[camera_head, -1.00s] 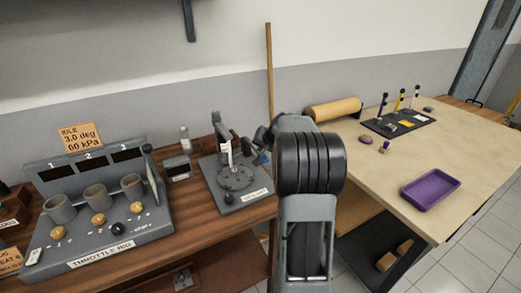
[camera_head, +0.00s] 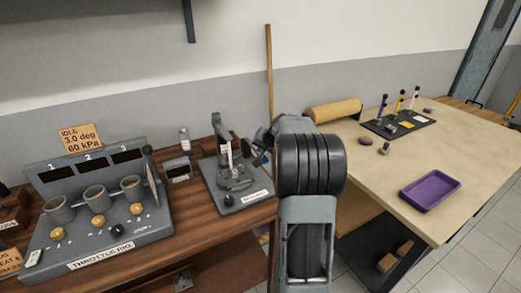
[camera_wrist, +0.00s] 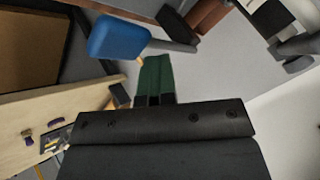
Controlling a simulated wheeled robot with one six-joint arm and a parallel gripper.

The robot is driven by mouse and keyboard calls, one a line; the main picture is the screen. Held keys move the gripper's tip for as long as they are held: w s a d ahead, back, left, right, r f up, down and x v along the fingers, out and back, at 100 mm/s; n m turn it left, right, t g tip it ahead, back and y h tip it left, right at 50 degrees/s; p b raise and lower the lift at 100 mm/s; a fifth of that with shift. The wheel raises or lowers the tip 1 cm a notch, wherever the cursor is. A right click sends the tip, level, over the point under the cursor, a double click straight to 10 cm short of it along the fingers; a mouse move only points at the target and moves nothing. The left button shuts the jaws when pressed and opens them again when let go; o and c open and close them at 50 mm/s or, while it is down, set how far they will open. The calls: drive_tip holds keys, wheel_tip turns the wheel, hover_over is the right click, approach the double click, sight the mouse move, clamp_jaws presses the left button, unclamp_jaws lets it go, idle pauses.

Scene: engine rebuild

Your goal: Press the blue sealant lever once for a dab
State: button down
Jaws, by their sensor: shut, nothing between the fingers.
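The blue lever (camera_wrist: 118,38) shows in the wrist view as a rounded blue paddle at the upper left. My gripper (camera_wrist: 156,62) shows there as green fingers, shut with nothing between them. The fingers are right of and slightly below the blue paddle in the picture; whether they touch it I cannot tell. In the head view, a grey stand (camera_head: 228,203) with an upright post and a round plate is on the wooden bench. My fingertips are hidden in that view.
The throttle rig (camera_head: 130,238) stands left on the wooden bench (camera_head: 190,210). A small grey box (camera_head: 178,168) and a bottle (camera_head: 185,140) stand between it and the stand. At right, a pale table (camera_head: 450,140) carries a purple tray (camera_head: 431,192) and a dark pen board (camera_head: 385,128).

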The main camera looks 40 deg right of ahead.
drive_tip(key=shift+w+r+p, duration=0.15)
drive_tip(key=shift+r+p, duration=0.8)
drive_tip(key=shift+r, duration=0.65)
drive_tip(key=shift+r, duration=0.1)
drive_tip(key=r+p, duration=0.1)
drive_tip(key=r, duration=0.1)
drive_tip(key=r+p, duration=0.2)
drive_tip(key=r, duration=0.1)
drive_tip(key=shift+w+p, duration=0.2)
drive_tip(key=shift+p, duration=0.1)
drive_tip(key=shift+f, duration=0.1)
drive_tip(key=s+a+f, duration=0.1)
drive_tip(key=s+f+g, duration=0.1)
drive_tip(key=s+f, duration=0.1)
drive_tip(key=s+a+f+g, duration=0.1)
drive_tip(key=shift+s+a+f+y, duration=0.15)
drive_tip(key=shift+s+a+y, duration=0.1)
drive_tip(key=shift+a+y, duration=0.15)
drive_tip(key=s+a+r+n+g, duration=0.1)
drive_tip(key=s+a+r+n, duration=0.2)
drive_tip(key=s+a+n, duration=0.6)
drive_tip(key=shift+s+a+g+h, duration=0.3)
drive_tip(key=shift+s+a+g, duration=0.1)
drive_tip(key=shift+s+a, duration=6.3)
